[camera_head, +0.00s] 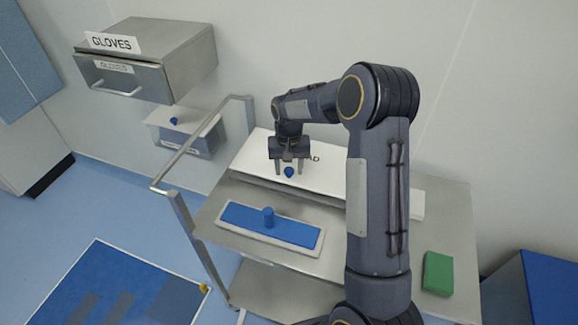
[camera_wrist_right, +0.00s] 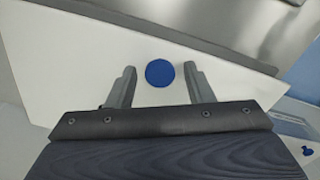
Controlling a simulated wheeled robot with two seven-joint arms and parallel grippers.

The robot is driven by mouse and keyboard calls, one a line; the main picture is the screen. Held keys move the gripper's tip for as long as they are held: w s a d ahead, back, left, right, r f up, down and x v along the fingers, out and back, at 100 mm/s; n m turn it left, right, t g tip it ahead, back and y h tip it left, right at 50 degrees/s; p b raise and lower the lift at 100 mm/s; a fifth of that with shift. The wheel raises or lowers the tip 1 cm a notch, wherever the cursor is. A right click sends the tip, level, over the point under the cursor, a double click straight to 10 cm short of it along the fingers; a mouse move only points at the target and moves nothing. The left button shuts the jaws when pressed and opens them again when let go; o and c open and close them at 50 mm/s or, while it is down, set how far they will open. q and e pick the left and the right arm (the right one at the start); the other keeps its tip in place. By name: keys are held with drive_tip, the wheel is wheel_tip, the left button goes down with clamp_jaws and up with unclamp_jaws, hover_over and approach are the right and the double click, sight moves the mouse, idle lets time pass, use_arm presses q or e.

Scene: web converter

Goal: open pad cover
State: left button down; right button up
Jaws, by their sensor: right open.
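The pad cover (camera_head: 325,177) is a white flat lid on the cart, partly lettered, with part of the lettering hidden by my right arm. A blue round knob (camera_head: 289,171) sits on it, and the knob also shows in the right wrist view (camera_wrist_right: 160,73). My right gripper (camera_head: 290,170) is over the cover with its fingers pointing down. In the right wrist view its open fingers (camera_wrist_right: 160,87) stand to either side of the knob, with gaps on both sides. I cannot tell how high the fingertips are above the cover. My left gripper is not in view.
A blue pad with a handle (camera_head: 240,219) lies in a pale tray at the cart's front. A green block (camera_head: 437,273) lies at the right. A metal rail (camera_head: 180,155) edges the cart's left side. A gloves drawer box (camera_head: 150,62) hangs on the wall.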

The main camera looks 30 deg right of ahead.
clamp_jaws()
drive_tip(key=shift+r, duration=0.1)
